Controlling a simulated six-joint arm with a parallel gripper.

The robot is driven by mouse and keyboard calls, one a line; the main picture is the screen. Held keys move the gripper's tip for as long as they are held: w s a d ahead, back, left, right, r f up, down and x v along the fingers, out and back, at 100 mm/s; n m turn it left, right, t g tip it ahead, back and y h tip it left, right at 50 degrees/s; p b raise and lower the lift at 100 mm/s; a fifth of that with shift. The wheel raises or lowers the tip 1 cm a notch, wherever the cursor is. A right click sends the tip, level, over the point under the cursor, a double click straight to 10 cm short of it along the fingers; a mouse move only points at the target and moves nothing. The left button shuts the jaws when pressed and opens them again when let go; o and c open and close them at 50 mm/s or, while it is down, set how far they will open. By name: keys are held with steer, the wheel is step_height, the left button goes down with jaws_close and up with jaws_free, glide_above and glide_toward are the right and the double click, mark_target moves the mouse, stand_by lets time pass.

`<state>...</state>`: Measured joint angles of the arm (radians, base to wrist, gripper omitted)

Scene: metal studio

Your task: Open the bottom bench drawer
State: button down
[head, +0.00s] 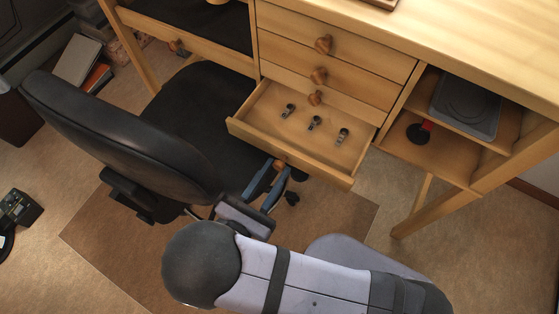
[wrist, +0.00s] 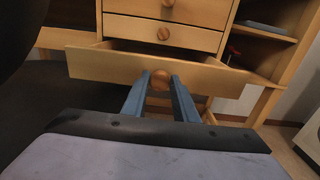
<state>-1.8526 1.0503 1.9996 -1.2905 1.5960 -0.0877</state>
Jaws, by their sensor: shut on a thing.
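The bottom bench drawer (head: 262,134) is pulled well out of the wooden bench in the head view. Its front panel (wrist: 105,67) faces me in the wrist view. My gripper (head: 276,170) is at the middle of that front, its two blue fingers on either side of the round wooden knob (wrist: 160,78). My gripper is shut on the knob. In the head view the knob is mostly hidden by the fingers. Several small metal parts (head: 314,123) lie on the drawer floor.
Shut drawers with round knobs (head: 319,75) are above the open one. A black office chair (head: 125,135) stands close at the left of the drawer. Open shelves (head: 440,150) are at the right, with a grey case (head: 466,105). A bench leg (head: 412,218) stands at the right.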

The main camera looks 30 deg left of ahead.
mark_target(307, 128)
steer(key=shift+s, duration=0.1)
steer(key=c, duration=1.4)
jaws_free()
steer(key=shift+c, duration=0.2)
